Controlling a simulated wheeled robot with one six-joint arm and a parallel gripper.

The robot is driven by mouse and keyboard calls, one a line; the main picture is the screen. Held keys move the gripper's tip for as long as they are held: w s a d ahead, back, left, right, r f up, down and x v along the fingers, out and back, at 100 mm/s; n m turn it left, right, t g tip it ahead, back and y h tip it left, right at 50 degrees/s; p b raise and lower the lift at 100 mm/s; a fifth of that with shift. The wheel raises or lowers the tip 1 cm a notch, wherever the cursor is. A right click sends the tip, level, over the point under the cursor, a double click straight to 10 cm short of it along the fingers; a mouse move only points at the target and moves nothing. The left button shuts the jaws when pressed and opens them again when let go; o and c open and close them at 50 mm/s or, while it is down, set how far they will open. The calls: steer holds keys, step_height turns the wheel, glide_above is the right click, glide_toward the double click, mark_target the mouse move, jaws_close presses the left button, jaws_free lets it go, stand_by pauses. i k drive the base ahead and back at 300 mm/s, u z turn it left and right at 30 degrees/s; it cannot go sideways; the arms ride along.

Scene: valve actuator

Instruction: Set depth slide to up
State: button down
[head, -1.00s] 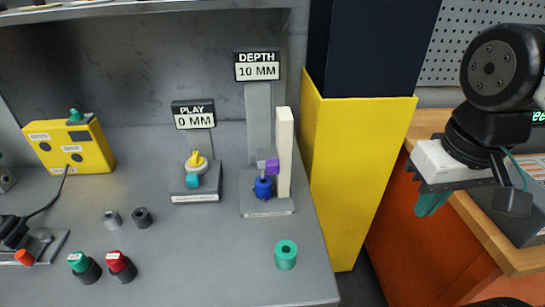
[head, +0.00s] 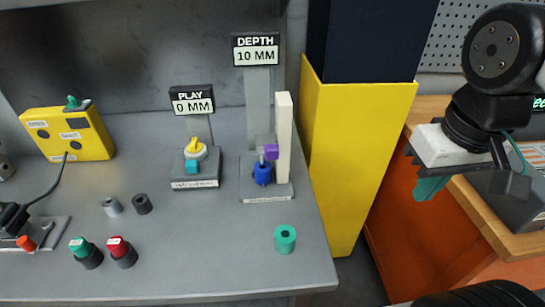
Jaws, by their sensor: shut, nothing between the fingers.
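The depth station stands at the right of the grey bench, under a sign (head: 256,49) reading "DEPTH 10 MM". It has a grey column (head: 258,100), a cream upright post (head: 284,135), a purple block (head: 271,151) beside the post and a blue part (head: 263,174) just below it. The purple block sits low on the column. I cannot tell for certain which of these is the slide's handle. My gripper (head: 428,190), with teal fingers, is at the right, well away from the station and in front of the orange cabinet. It is shut and empty.
A yellow column (head: 362,150) with a dark top stands between the station and my gripper. A play dial (head: 195,150), a teal ring (head: 285,238), green (head: 79,246) and red (head: 117,247) buttons and a yellow box (head: 68,135) are on the bench. A wooden worktop (head: 480,215) lies right.

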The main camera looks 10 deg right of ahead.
mark_target(272, 152)
steer(key=k, duration=0.5)
steer(key=z, duration=1.85)
steer(key=k, duration=0.85)
steer(key=u, duration=1.8)
